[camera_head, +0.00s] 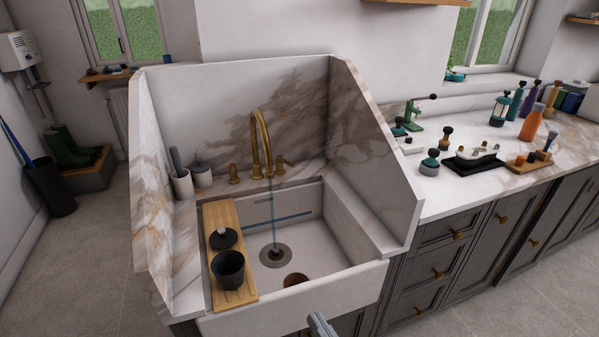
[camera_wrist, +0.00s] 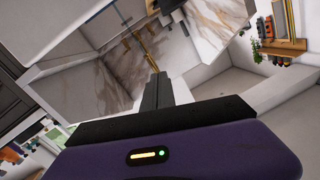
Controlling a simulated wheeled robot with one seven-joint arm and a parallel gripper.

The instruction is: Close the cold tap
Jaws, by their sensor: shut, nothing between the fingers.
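A brass tap (camera_head: 262,140) with a tall curved spout stands at the back of the white sink (camera_head: 340,287). A thin stream of water (camera_head: 271,215) falls from the spout to the drain. A brass handle (camera_head: 234,174) stands left of the spout and another handle (camera_head: 281,166) stands right of it. I cannot tell which is the cold one by marking. My gripper (camera_head: 318,322) is at the front edge of the sink, well apart from the tap. In the wrist view my gripper (camera_wrist: 158,78) is shut and empty, with the brass tap (camera_wrist: 146,45) beyond it.
A wooden board (camera_head: 240,285) with a dark cup (camera_head: 229,268) spans the sink's left side. A marble side panel (camera_head: 375,150) walls the right, another the left. The air above the basin is clear.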

